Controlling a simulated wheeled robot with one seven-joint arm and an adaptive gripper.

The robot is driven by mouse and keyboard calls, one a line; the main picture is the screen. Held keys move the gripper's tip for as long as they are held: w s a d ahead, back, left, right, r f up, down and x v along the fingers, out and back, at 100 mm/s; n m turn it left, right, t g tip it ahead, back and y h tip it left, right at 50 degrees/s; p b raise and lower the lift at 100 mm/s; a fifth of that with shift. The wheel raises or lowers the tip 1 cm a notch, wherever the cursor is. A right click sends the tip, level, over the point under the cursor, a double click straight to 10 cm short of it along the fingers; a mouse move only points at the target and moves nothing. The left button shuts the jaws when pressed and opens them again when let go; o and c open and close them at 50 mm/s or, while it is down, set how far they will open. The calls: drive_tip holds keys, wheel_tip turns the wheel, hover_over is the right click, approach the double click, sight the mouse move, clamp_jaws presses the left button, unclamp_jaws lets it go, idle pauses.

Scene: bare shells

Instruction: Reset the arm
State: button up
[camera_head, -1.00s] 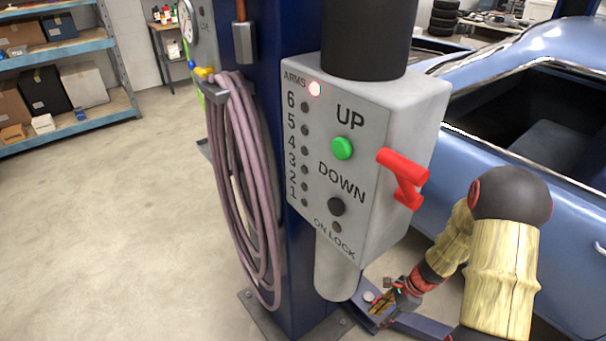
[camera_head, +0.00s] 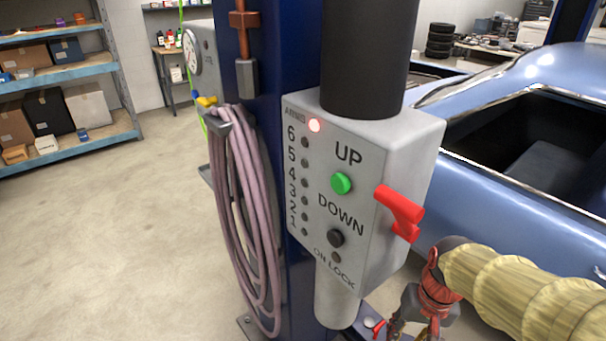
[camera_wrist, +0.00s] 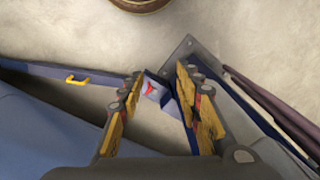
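My arm reaches in from the right edge of the head view in its yellowish sleeve. My gripper (camera_head: 408,332) hangs at the bottom edge, below and right of the grey control box (camera_head: 335,190), partly cut off. In the wrist view my gripper (camera_wrist: 158,82) has its two yellow-padded fingers spread apart. Nothing is held between them. A small red-marked part (camera_wrist: 151,88) shows beyond the gap; I cannot tell what it is.
The box has a red lever (camera_head: 401,212) and sits on a blue post (camera_head: 302,290). A pink hose (camera_head: 243,215) hangs on the left. The blue car (camera_head: 510,230) stands close behind my arm. Open floor (camera_head: 110,240) lies left.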

drive_tip(key=s+a+r+n+t+p, duration=0.1)
drive_tip(key=s+r+t, duration=0.1)
drive_tip(key=r, duration=0.5)
drive_tip(key=s+a+r+n+t, duration=0.1)
drive_tip(key=s+a+r+t, duration=0.1)
drive_tip(key=r, duration=0.5)
drive_tip(key=shift+s+r+t+h+p, duration=0.3)
drive_tip(key=shift+s+t+p, duration=0.1)
drive_tip(key=shift+s+t, duration=0.2)
drive_tip(key=shift+c, duration=0.5)
